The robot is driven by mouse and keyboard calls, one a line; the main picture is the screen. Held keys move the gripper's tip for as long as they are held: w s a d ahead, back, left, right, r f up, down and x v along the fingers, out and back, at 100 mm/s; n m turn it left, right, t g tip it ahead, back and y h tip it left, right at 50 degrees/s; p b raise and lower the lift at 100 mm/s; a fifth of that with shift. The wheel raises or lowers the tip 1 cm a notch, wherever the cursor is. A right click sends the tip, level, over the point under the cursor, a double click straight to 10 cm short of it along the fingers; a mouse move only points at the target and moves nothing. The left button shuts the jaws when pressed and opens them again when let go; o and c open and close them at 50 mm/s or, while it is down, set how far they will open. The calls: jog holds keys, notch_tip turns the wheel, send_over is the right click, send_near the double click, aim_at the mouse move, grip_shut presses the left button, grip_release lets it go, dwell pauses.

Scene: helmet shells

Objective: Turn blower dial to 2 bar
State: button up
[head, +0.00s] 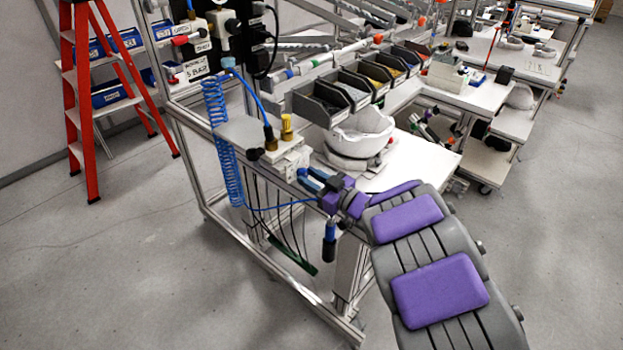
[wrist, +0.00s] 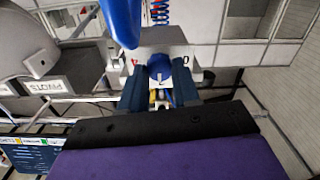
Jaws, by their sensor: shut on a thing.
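The blower dial (wrist: 159,67) is a small round blue knob with a pale mark, on the face of a white block (wrist: 150,42) in the wrist view. A red mark shows on the block left of the dial and a dark character to the right. My gripper (wrist: 158,82) has one dark blue finger on each side of the dial and is shut on it. In the head view my gripper (head: 313,181) reaches the near side of the white box (head: 287,160) on the bench edge. The dial itself is not clear there. I cannot read the pressure setting.
A white helmet shell (head: 360,132) sits on the bench close behind my gripper. A blue coiled hose (head: 220,140) hangs at the left of the bench. Grey bins (head: 325,105) stand behind. A red ladder (head: 80,90) stands far left. The floor in front is clear.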

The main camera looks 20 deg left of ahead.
jog(key=shift+n, duration=0.6)
jog(key=o, duration=1.1)
jog(key=shift+c, duration=0.2)
jog(key=p+v, duration=0.3)
jog(key=v, duration=1.4)
jog(key=shift+s+d+f, duration=0.1)
jog(key=shift+d+f, duration=0.05)
